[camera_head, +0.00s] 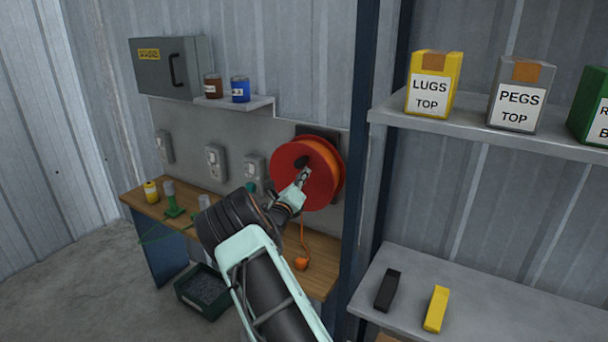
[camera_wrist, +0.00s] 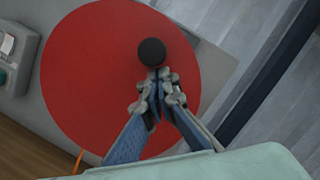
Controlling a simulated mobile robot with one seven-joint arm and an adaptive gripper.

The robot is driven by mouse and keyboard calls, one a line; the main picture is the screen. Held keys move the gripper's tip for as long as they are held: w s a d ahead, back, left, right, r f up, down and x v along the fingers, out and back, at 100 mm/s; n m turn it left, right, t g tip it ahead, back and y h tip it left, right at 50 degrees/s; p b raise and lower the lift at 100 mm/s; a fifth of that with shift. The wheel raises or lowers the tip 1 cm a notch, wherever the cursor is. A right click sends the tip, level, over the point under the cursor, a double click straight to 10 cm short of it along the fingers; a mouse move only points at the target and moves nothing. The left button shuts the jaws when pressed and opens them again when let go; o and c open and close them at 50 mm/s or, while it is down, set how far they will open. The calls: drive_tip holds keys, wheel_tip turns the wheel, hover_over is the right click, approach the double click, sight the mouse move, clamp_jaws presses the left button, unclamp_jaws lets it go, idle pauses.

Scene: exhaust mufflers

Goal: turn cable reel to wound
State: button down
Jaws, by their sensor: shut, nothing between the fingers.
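The cable reel (camera_head: 288,165) is a red disc with orange cable behind it, mounted on the grey wall panel above the workbench. The reel (camera_wrist: 80,80) fills much of the wrist view. A black round knob (camera_wrist: 152,52) sticks out from its face, towards the top. An orange cable end (camera_head: 301,263) hangs below the reel over the bench. My gripper (camera_head: 304,172) is in front of the red disc. In the wrist view my gripper (camera_wrist: 157,72) has its fingertips together, right at the lower edge of the knob. I cannot tell whether they touch it.
The workbench (camera_head: 322,280) below holds several small items at its left. Grey switch boxes (camera_head: 215,163) are left of the reel. A blue post (camera_head: 362,150) stands close on the right, beside shelves (camera_head: 460,290). A dark bin (camera_head: 203,292) sits on the floor.

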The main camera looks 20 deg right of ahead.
drive_tip(key=n, duration=0.1)
drive_tip(key=w+a+r+n+p, duration=0.1)
drive_tip(key=shift+r+n+y, duration=0.1)
drive_tip(key=shift+n+y, duration=0.2)
drive_tip(key=shift+w+a+n, duration=0.15)
drive_tip(key=shift+w+n, duration=0.1)
drive_tip(key=shift+n, duration=0.05)
drive_tip(key=shift+w+a+r+b, duration=0.15)
drive_tip(key=shift+w+b, duration=0.05)
drive_tip(key=shift+b, duration=0.15)
drive_tip(key=shift+s, duration=0.1)
